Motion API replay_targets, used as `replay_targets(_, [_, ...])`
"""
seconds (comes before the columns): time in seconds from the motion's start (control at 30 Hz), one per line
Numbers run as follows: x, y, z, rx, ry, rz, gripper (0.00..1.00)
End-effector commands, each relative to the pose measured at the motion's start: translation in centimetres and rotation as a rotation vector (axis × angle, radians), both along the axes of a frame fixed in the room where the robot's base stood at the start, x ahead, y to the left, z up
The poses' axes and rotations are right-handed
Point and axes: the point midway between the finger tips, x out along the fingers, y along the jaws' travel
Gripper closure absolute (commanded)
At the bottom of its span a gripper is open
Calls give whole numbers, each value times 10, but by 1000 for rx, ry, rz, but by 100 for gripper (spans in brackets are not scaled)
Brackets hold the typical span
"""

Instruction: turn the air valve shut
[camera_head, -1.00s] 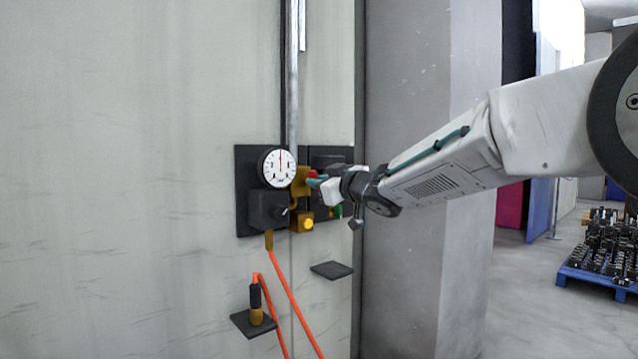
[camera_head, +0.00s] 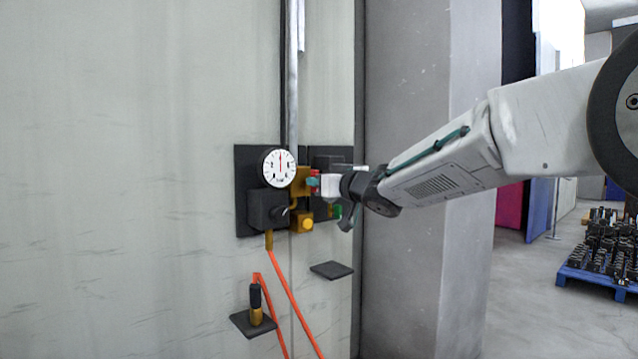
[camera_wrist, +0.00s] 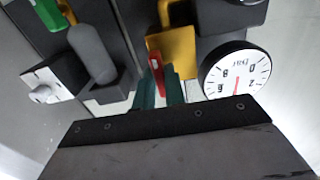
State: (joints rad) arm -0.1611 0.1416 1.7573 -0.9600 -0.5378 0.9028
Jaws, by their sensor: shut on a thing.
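The air valve has a brass-yellow body (camera_head: 301,182) and a small red handle (camera_head: 314,173), mounted on a dark wall panel just right of a round white gauge (camera_head: 279,167). My gripper (camera_head: 315,183) reaches it from the right. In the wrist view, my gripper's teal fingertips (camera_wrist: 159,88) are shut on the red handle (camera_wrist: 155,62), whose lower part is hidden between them. The yellow body (camera_wrist: 178,50) lies just beyond. The gauge also shows in the wrist view (camera_wrist: 234,74); its red needle points up in the head view.
Below the valve are a dark box (camera_head: 266,209) and a yellow block with a round button (camera_head: 307,224). An orange hose (camera_head: 291,300) hangs below, near a small shelf (camera_head: 252,324) with a black-and-brass fitting. Another small shelf (camera_head: 331,270) is empty.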

Motion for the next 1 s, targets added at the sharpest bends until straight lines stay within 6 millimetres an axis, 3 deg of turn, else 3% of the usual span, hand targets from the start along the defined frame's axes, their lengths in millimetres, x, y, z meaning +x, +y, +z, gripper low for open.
replay_targets(0.13, [0, 0, -4, -2, 7, 0, 100])
replay_targets(0.17, [0, 0, -4, -2, 7, 0, 85])
replay_targets(0.23, [0, 0, -4, -2, 6, 0, 66])
replay_targets(0.57, [-2, -2, -1, -1, 2, 0, 66])
replay_targets(1.0, [-56, -38, -1, -2, 2, -1, 66])
